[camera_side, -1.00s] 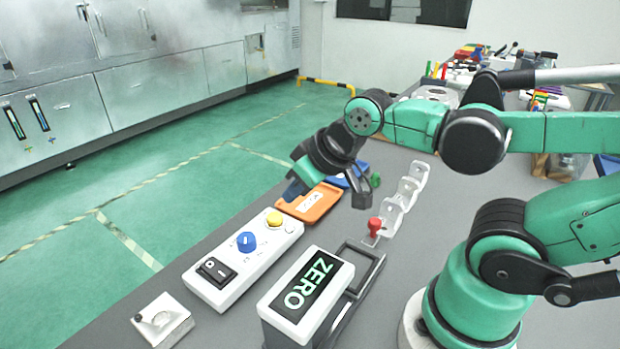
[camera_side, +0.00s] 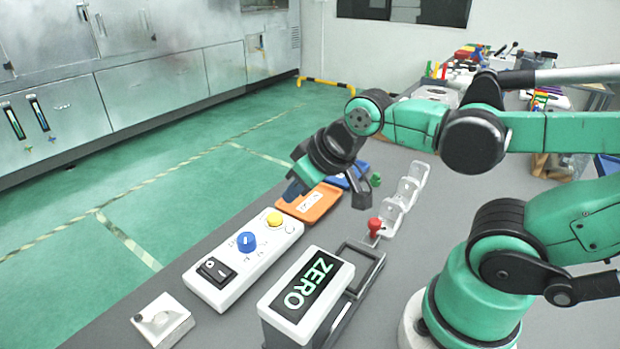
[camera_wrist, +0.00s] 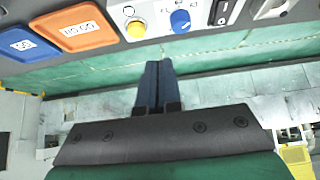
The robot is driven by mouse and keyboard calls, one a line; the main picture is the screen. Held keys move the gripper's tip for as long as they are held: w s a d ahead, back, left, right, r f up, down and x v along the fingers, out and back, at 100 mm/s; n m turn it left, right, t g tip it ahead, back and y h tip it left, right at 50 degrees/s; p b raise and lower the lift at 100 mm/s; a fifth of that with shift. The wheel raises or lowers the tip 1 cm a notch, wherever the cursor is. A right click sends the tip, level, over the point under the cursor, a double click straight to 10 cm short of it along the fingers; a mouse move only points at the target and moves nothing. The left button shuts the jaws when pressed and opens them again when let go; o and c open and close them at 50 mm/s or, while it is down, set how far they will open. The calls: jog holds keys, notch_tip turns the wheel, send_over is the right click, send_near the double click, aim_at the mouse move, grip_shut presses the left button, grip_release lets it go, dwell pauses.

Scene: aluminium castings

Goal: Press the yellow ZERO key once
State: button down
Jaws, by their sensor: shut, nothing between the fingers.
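The yellow key (camera_side: 274,218) is a round button at the far end of a white control box (camera_side: 232,285). The key also shows near the top of the wrist view (camera_wrist: 136,29), left of a blue knob (camera_wrist: 180,21). My gripper (camera_side: 294,191) is above the bench, beyond the key and close to an orange tray (camera_side: 318,207). In the wrist view my dark blue fingers (camera_wrist: 158,68) are together and empty, apart from the key. A box showing ZERO (camera_side: 310,290) in green letters stands in front of the control box.
A black rocker switch (camera_side: 215,270) is on the same control box. A blue tray (camera_side: 352,174) lies behind the orange one. A red-knobbed part (camera_side: 375,226) and clear brackets (camera_side: 400,205) stand to the right.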

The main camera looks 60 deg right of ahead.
jog(key=shift+w, duration=0.1)
jog(key=m+t+y, duration=0.1)
jog(key=m+t, duration=0.1)
jog(key=m, duration=0.6)
send_over(278, 218)
jog(key=shift+r, duration=0.4)
jog(key=shift+f, duration=4.4)
jog(key=shift+r, duration=2.5)
